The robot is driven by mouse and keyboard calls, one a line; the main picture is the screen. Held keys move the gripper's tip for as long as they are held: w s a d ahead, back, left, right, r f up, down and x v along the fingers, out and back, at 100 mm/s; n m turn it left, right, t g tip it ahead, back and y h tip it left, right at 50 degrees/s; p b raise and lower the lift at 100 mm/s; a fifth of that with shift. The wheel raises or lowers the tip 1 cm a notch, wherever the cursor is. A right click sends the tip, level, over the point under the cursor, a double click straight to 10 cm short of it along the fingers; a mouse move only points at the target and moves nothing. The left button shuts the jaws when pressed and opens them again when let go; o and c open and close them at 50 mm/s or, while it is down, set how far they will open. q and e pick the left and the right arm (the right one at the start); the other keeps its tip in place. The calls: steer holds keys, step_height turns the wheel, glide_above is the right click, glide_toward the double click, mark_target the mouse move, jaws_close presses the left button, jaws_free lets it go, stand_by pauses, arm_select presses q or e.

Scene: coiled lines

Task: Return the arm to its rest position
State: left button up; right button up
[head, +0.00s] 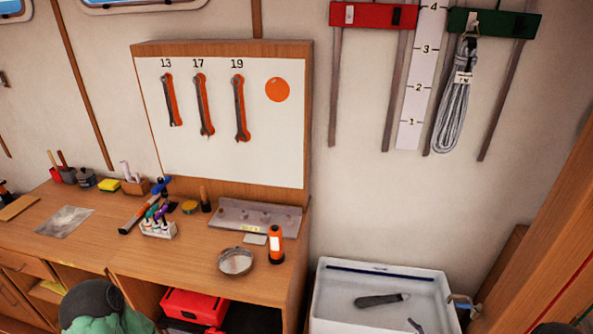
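Neither of my grippers shows clearly in the head view, and I cannot make out an arm. A coiled grey line (454,97) with a small white tag hangs from a hook on the green rail (494,23) at the upper right. It hangs against the wall, just right of the white numbered scale (421,75). No gripper is seen touching it. A red rail (373,15) is left of the scale and has no line hanging from it.
The wooden bench (205,260) holds a metal dish (235,262), an orange flashlight (276,245) and several small tools. A tool board (221,166) with three wrenches stands behind. A white basin (335,277) holds a dark-handled tool. Wood trim (560,240) bounds the right.

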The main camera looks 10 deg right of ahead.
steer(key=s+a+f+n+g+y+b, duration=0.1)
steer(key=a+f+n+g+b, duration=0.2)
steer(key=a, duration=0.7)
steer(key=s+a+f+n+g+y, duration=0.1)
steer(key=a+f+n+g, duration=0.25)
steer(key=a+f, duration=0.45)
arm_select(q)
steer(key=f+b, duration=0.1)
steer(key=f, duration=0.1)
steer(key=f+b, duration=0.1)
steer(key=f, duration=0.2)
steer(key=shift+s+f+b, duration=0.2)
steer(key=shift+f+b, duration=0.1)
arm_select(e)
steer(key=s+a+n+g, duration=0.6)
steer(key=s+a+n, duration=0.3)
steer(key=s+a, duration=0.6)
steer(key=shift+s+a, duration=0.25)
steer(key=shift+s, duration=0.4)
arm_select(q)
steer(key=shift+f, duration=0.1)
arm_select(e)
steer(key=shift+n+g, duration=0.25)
